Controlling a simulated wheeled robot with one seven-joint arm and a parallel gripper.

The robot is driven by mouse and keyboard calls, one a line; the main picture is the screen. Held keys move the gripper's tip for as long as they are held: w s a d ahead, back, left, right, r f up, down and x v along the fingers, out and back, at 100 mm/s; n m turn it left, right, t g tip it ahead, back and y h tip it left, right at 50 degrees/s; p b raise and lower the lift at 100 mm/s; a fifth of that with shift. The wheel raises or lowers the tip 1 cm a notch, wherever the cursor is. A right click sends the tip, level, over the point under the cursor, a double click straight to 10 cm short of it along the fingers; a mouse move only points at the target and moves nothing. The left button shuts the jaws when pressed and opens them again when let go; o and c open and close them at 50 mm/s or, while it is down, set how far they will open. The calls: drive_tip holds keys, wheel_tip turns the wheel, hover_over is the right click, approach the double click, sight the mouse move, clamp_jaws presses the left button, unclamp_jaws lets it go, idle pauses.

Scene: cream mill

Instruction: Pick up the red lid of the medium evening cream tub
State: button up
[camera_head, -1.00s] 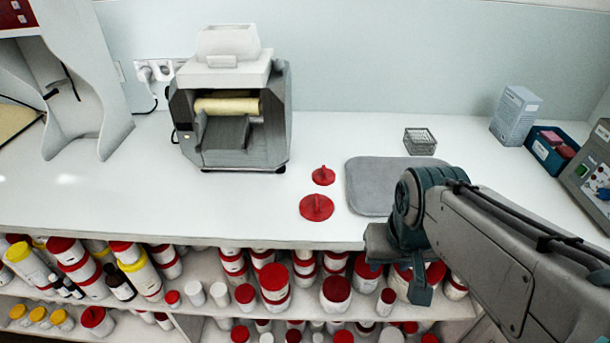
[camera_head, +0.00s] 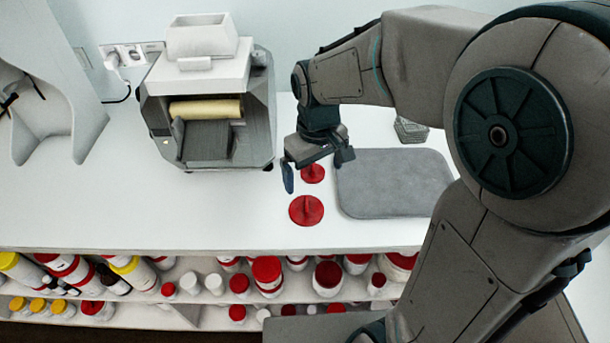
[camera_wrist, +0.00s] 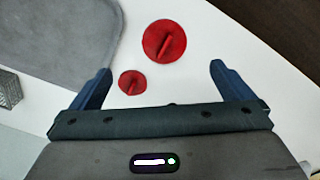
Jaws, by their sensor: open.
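Two red lids with raised grip ridges lie on the white counter. The larger red lid (camera_head: 306,211) is nearer the front edge, and the smaller red lid (camera_head: 312,174) is behind it. I cannot tell from any label which belongs to the medium evening cream tub. My gripper (camera_head: 316,174) is open and empty above the counter by the smaller lid, partly covering it in the head view. In the wrist view the smaller lid (camera_wrist: 132,83) shows between the fingers, nearer the left one. The larger lid (camera_wrist: 164,41) lies just beyond the fingertips.
A grey mat (camera_head: 395,185) lies right of the lids, with a wire basket (camera_head: 410,130) behind it. A grey machine with a yellow roller (camera_head: 210,110) stands to the left. Shelves of tubs and bottles (camera_head: 267,272) are below the counter edge.

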drive_tip(key=a, duration=0.1)
drive_tip(key=p, duration=0.1)
hover_over(309, 211)
drive_tip(key=shift+n, duration=0.3)
drive_tip(key=f, duration=0.8)
drive_tip(key=shift+w+a+f, duration=0.1)
drive_tip(key=shift+a, duration=0.15)
drive_tip(key=shift+d+f+p, duration=0.15)
drive_tip(key=shift+f+p, duration=0.15)
drive_tip(key=shift+f, duration=1.15)
drive_tip(key=shift+d+f+p, duration=0.1)
drive_tip(key=shift+f+p, duration=0.2)
drive_tip(key=shift+f, duration=1.1)
drive_tip(key=c, duration=0.9)
